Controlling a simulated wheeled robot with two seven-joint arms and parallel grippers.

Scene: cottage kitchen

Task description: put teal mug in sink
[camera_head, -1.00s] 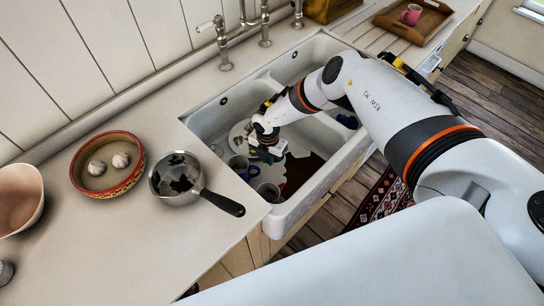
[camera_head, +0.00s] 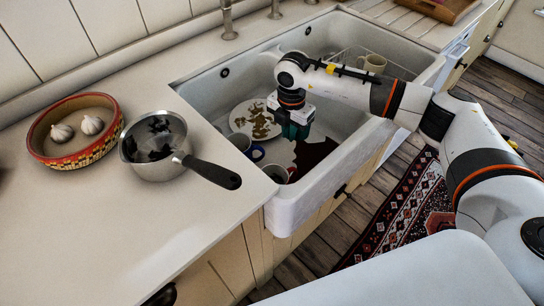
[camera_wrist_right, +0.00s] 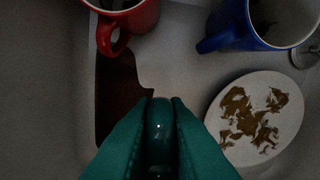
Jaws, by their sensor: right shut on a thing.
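My right gripper (camera_head: 292,132) is down inside the left basin of the white sink (camera_head: 288,212), beside a stained plate. In the right wrist view its fingers (camera_wrist_right: 160,105) are shut on a glossy dark teal piece (camera_wrist_right: 160,125), which looks like part of the teal mug. The rest of that mug is hidden by the fingers and dim light. The held piece is over the basin; I cannot tell whether it touches the bottom. My left gripper is not in view.
The basin holds the stained plate (camera_wrist_right: 250,147), a red mug (camera_wrist_right: 136,17) and a blue mug (camera_wrist_right: 232,25). On the counter are a saucepan (camera_head: 150,168) and a bowl of garlic (camera_head: 72,154).

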